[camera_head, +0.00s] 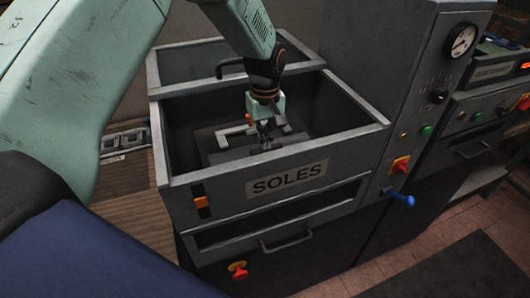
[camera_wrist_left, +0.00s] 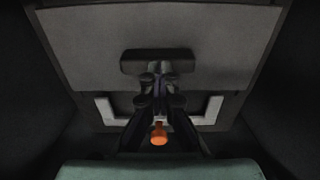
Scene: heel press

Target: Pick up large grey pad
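The large grey pad (camera_head: 228,155) lies flat inside the front bin marked SOLES. It fills much of the left wrist view (camera_wrist_left: 85,45). A dark, rounded bar (camera_wrist_left: 158,60) stands out against its middle. My left gripper (camera_head: 265,146) reaches down into the bin over the pad. In the left wrist view its two fingers (camera_wrist_left: 158,78) are close together, with their tips at the near edge of the dark bar. I cannot tell whether they are clamped on it. My right gripper is in neither view.
The grey bin walls (camera_head: 280,170) surround my left gripper. A pale angular bracket (camera_head: 237,131) lies beside it, also visible in the wrist view (camera_wrist_left: 208,112). A second compartment (camera_head: 195,60) lies behind. A panel with a gauge (camera_head: 461,41) and a blue lever (camera_head: 402,198) stands right.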

